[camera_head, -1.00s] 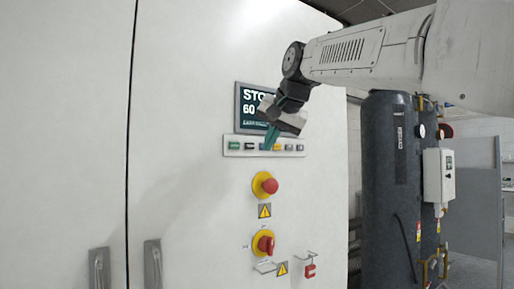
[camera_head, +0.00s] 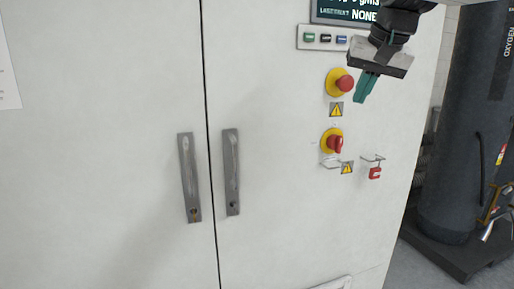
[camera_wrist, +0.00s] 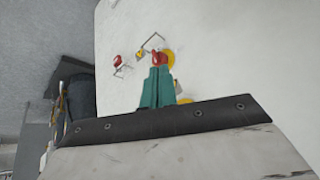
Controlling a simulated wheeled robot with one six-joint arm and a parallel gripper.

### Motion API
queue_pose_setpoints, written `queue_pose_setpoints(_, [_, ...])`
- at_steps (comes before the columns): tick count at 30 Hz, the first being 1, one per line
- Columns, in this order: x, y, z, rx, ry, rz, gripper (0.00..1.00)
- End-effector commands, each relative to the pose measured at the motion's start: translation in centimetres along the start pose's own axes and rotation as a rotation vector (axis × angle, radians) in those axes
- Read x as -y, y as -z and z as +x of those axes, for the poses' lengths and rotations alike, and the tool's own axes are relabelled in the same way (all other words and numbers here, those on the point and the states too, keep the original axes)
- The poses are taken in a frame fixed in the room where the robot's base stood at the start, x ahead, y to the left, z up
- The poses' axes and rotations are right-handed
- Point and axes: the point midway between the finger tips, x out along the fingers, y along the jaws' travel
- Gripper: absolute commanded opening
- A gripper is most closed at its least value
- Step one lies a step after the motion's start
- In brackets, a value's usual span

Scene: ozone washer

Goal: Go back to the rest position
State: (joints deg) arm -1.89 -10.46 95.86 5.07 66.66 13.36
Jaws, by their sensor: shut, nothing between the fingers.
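My gripper (camera_head: 366,88) hangs at the upper right of the head view, in front of the white cabinet (camera_head: 270,220). Its teal fingers are shut with nothing between them and point downward, just right of the red emergency button (camera_head: 345,83) on its yellow ring. In the wrist view the shut fingers (camera_wrist: 157,84) point at the cabinet face, with the red rotary switch (camera_wrist: 159,58) showing just past their tips. I cannot tell the exact gap to the panel.
Two grey door handles (camera_head: 190,178) and (camera_head: 231,172) flank the door seam. The red rotary switch (camera_head: 335,144) and a red padlock (camera_head: 375,173) sit below the button. A button strip (camera_head: 322,38) lies under the display (camera_head: 345,12). A dark oxygen tank (camera_head: 462,130) stands at right.

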Motion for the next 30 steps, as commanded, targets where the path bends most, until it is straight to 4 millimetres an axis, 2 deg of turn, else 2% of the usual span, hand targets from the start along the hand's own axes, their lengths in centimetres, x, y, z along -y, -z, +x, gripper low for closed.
queue_pose_setpoints(1, [-1.3,-3.4,1.0,0.049,-0.022,-0.029,0.0])
queue_pose_setpoints(5, [-4.7,-12.2,3.5,0.171,-0.072,-0.109,0.0])
queue_pose_setpoints(9, [-8.3,-22.2,5.6,0.29,-0.11,-0.181,0.0])
queue_pose_setpoints(12, [-10.5,-28.6,6.9,0.354,-0.128,-0.213,0.0])
queue_pose_setpoints(15, [-12.2,-33.5,7.8,0.39,-0.142,-0.224,0.0])
queue_pose_setpoints(17, [-12.8,-35.2,8.1,0.394,-0.146,-0.222,0.0])
queue_pose_setpoints(19, [-13.0,-36.0,8.0,0.384,-0.146,-0.22,0.0])
queue_pose_setpoints(30, [-13.0,-35.9,7.5,0.358,-0.143,-0.217,0.0])
